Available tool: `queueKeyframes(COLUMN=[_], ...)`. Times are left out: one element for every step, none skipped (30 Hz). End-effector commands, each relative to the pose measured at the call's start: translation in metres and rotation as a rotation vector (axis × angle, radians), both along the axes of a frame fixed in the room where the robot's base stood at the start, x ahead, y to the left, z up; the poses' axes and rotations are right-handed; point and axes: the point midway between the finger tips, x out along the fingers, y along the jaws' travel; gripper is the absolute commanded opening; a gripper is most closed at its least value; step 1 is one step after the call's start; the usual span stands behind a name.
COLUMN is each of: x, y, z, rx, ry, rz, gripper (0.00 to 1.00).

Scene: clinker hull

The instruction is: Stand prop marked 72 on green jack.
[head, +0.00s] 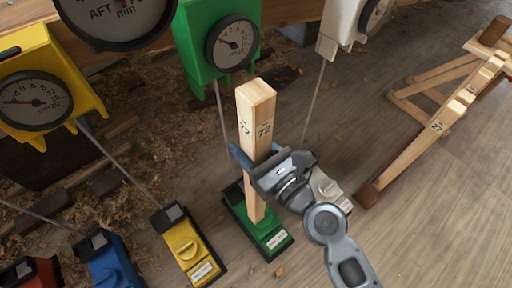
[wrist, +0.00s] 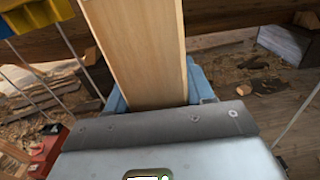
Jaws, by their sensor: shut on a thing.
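The prop marked 72 (head: 257,110) is a pale square wooden post, nearly upright with a slight tilt. My gripper (head: 258,160) is shut around its middle. In the wrist view the prop (wrist: 138,50) rises between the blue fingers (wrist: 156,88). The green jack (head: 278,246) is on the floor below, with a dark base and a white label. The prop's lower end overlaps the green jack in the head view and hides part of its top. I cannot tell whether they touch. The wrist view does not show the prop's lower end.
A yellow jack (head: 183,247), a blue jack (head: 110,262) and a red jack (head: 30,272) stand left. A pale jack (head: 327,186) is behind my gripper. Gauges hang above, including a green one (head: 232,44). Wooden props lie on a rack (head: 415,100) at right. Floor at lower right is clear.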

Motion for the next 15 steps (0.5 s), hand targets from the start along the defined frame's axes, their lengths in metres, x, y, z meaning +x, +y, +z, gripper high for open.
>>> queueKeyframes(x=[0.003,0.005,0.007,0.008,0.01,0.012,0.013,0.015,0.017,0.018,0.02,0.021,0.023,0.024,0.026], y=[0.002,0.003,0.005,0.006,0.007,0.008,0.009,0.01,0.011,0.012,0.013,0.014,0.015,0.016,0.018], z=[0.002,0.002,0.002,0.002,0.002,0.002,0.002,0.002,0.001,0.001,0.001,0.001,0.001,0.001,0.001], rx=[0.002,0.002,0.002,0.003,0.003,0.003,0.003,0.003,0.003,0.003,0.002,0.002,0.002,0.001,0.001], ry=[-0.003,-0.003,-0.003,-0.003,-0.003,-0.003,-0.003,-0.003,-0.003,-0.003,-0.003,-0.003,-0.003,-0.004,-0.004], rz=[0.0,0.0,0.0,0.0,0.0,0.0,0.0,0.0,0.0,0.0,0.0,0.0,0.0,0.0,0.0], gripper=[0.0,0.0,0.0,0.0,0.0,0.0,0.0,0.0,0.0,0.0,0.0,0.0,0.0,0.0,0.0])
